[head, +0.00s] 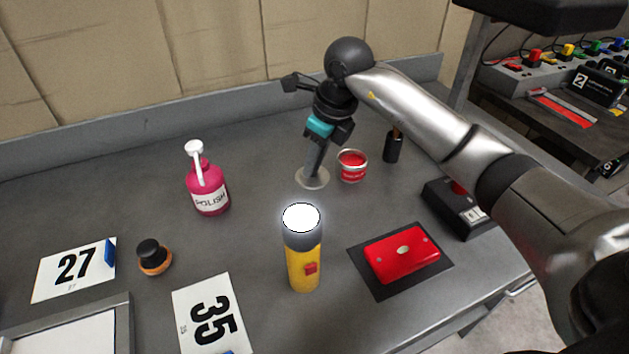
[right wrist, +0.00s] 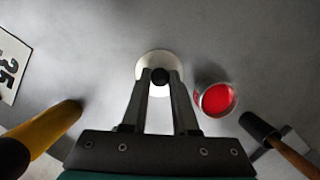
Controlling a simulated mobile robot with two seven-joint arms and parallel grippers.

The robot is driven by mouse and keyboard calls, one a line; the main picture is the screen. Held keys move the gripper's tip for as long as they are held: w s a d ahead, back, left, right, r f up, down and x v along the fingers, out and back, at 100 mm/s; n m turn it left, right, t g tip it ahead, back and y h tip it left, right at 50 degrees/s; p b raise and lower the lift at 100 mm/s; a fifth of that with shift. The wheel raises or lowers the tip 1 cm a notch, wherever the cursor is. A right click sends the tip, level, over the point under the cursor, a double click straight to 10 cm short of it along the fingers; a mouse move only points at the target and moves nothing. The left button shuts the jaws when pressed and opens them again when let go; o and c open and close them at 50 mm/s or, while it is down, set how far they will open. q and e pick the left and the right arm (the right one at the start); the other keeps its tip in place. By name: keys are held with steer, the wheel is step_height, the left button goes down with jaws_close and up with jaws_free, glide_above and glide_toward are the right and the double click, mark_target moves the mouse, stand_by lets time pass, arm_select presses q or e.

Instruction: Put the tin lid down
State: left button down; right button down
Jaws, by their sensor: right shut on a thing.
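The tin lid (head: 312,178) is a pale round disc, seen at the middle of the bench just left of the open red tin (head: 352,165). My right gripper (head: 313,166) points down onto it. In the right wrist view the lid (right wrist: 146,63) has a small black knob, and the fingertips (right wrist: 160,76) are shut on that knob. The lid lies flat at or very close to the grey bench top; I cannot tell whether it touches. The tin (right wrist: 216,99) stands apart from it, showing red inside. My left gripper is out of view.
A yellow torch (head: 303,265) stands in front, with a pink polish bottle (head: 207,190) to the left. A red case (head: 402,253) lies on a dark mat, near a black box (head: 455,205). Bare bench lies left of the lid.

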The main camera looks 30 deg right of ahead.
mark_target(316, 177)
step_height(316, 177, down, 4)
steer(key=shift+b, duration=0.35)
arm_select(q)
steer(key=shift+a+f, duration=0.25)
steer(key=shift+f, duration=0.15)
arm_select(e)
steer(key=shift+f, duration=0.35)
steer(key=shift+f, duration=0.15)
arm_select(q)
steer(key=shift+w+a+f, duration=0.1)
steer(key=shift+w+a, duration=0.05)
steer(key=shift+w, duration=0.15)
arm_select(e)
steer(key=c, duration=0.7)
jaws_free()
